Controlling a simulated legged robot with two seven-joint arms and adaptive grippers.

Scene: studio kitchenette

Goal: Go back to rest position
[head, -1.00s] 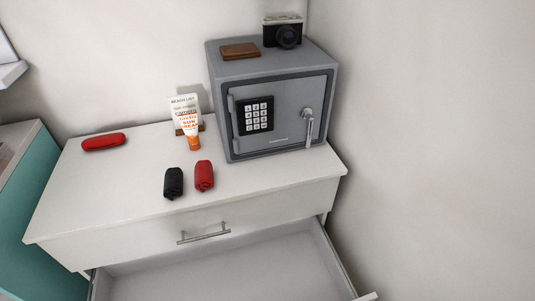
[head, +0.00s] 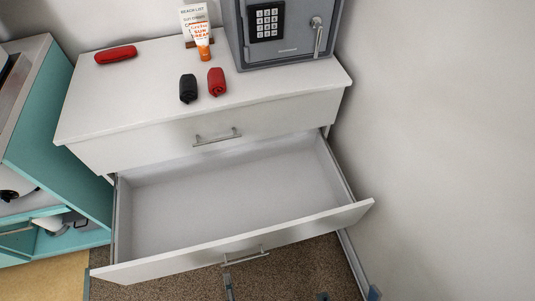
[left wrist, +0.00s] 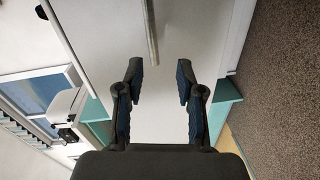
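The task names no objects. My left gripper (head: 228,286) shows only as a thin grey tip at the bottom of the head view, below the front of the open drawer (head: 232,240). In the left wrist view my left gripper (left wrist: 161,88) has its two fingers apart with nothing between them. A pale front with a metal bar handle (left wrist: 151,32) lies beyond them. My right gripper (head: 347,296) barely shows at the bottom edge, as two small bluish tips set apart. Nothing is seen between them; the rest is out of view.
The drawer is pulled far out and looks empty. On the white dresser (head: 140,80) stand a safe (head: 290,40), a sunscreen tube (head: 202,42), a black roll (head: 188,88), a red roll (head: 216,81) and a red case (head: 116,54). A teal cabinet (head: 60,150) is at left, a wall at right.

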